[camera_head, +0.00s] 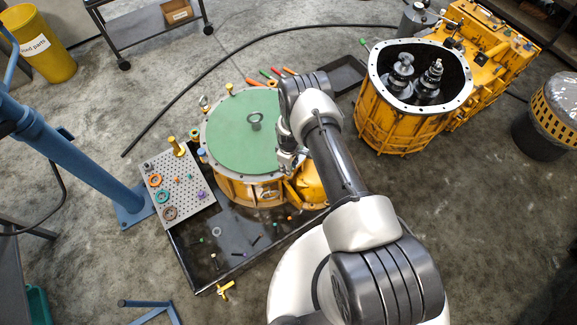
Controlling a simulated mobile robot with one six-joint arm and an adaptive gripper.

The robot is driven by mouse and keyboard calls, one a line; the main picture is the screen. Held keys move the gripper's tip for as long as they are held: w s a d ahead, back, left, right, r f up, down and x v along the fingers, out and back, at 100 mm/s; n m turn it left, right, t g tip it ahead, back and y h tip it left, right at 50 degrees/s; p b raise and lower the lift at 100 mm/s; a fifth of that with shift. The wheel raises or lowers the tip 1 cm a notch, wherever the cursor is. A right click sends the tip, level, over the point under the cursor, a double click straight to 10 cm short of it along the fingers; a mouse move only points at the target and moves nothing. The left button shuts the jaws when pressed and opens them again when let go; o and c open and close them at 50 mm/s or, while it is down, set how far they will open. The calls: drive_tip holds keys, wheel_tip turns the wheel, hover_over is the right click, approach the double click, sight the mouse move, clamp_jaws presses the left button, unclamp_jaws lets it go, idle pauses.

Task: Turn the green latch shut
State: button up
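A small green-tipped part (364,42) sticks out at the left of the open yellow casing (390,125). I cannot tell whether it is the green latch, and I make out no other clear latch. My gripper (287,163) is at the right rim of the green cover, partly hidden by my arm. Its fingers are too small to tell whether they are open or shut, or touch anything.
A grey perforated board (181,203) with coloured rings and pegs lies left of the housing. The black tray (205,265) holds small loose parts. Coloured handles (274,72) lie behind the housing. A blue post (80,160) stands at left, a mesh bin (548,130) at right.

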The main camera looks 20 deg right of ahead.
drive_tip(key=o, duration=1.1)
drive_tip(key=shift+r, duration=0.1)
wheel_tip(320, 180, up, 12)
drive_tip(key=shift+f, duration=0.1)
